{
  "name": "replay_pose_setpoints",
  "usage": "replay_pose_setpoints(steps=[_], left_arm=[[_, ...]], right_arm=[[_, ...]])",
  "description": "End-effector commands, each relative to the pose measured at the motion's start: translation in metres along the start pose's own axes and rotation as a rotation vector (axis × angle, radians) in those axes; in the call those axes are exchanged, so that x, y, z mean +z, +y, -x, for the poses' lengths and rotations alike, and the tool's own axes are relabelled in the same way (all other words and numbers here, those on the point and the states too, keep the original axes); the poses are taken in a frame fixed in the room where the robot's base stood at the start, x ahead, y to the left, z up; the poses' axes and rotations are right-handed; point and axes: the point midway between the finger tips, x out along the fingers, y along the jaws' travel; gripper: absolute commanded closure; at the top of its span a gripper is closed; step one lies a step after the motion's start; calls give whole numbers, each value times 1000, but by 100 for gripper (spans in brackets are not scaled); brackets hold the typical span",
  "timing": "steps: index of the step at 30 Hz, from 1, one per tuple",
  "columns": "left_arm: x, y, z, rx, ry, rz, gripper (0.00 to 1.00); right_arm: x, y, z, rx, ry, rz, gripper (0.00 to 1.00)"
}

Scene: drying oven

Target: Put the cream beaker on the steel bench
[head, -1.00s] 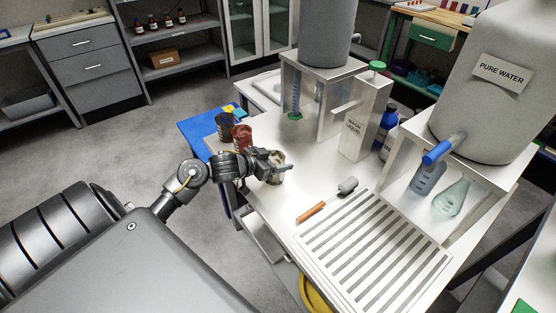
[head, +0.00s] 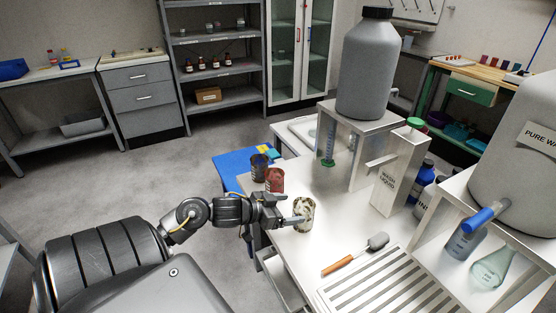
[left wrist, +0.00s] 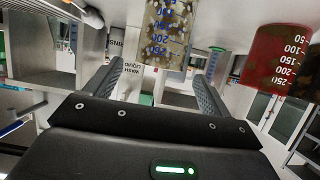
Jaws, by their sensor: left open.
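The cream beaker (head: 305,209), cream with dark brown blotches, stands upright on the steel bench (head: 310,248) near its left edge. My left gripper (head: 289,217) is open, just left of the beaker, with a finger overlapping its lower left side in the head view. In the left wrist view the beaker (left wrist: 167,35), with blue graduations, lies ahead of and between the spread fingers of the left gripper (left wrist: 157,80), with gaps on both sides. My right gripper is not in view.
A red beaker (head: 274,180) and a dark beaker (head: 259,166) stand behind my gripper. A brush with an orange handle (head: 338,264) and a slotted rack (head: 372,288) lie in front. The wash liquid box (head: 397,172) stands right. Bare bench lies between.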

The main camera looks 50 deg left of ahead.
Motion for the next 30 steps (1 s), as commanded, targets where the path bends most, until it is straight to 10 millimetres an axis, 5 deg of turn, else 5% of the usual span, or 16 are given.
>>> replay_pose_setpoints(steps=[9,30], left_arm=[[0,0,38,-1,0,0,18],[0,0,40,0,0,0,18]], right_arm=[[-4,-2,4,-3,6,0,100],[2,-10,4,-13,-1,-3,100]])
